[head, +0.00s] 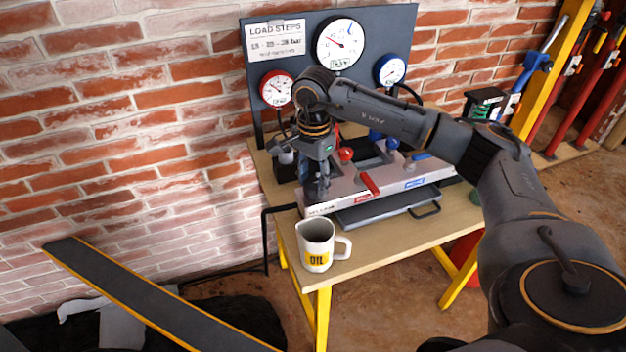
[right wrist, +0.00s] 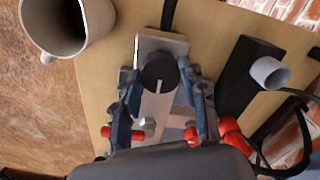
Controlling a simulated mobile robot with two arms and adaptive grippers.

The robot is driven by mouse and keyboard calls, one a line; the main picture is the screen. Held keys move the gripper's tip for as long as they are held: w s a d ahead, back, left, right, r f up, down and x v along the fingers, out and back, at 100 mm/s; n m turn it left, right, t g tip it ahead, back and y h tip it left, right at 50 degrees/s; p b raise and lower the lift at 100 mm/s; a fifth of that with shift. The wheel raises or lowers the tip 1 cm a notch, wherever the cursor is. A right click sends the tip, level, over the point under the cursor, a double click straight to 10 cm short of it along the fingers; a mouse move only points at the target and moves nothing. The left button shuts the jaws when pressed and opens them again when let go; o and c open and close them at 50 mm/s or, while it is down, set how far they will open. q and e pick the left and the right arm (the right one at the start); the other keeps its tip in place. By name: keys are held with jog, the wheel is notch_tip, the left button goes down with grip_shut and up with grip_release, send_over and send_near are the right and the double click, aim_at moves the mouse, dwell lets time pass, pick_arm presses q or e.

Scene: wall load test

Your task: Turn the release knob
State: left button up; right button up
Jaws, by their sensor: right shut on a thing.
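The release knob (right wrist: 158,73) is round and black with a pale line on it. It sits at the end of a light metal block (head: 340,200) marked as release, on the wooden bench. My right gripper (head: 316,192) points down over this left end of the block and hides the knob in the head view. In the right wrist view, its two blue-grey fingers (right wrist: 160,80) stand on either side of the knob, shut on it. My left gripper is not in view.
A white mug labelled OIL (head: 318,260) stands close in front of the block. Red (head: 369,184) and blue levers lie along the block. A gauge panel (head: 300,60) stands behind. A grey tray (head: 390,210) lies in front. The front-right bench top is clear.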

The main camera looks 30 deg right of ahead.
aim_at(314, 184)
dwell(0.3)
jog(key=o, duration=1.1)
jog(key=shift+o, duration=0.2)
notch_tip(314, 184, up, 12)
jog(key=shift+s, duration=0.1)
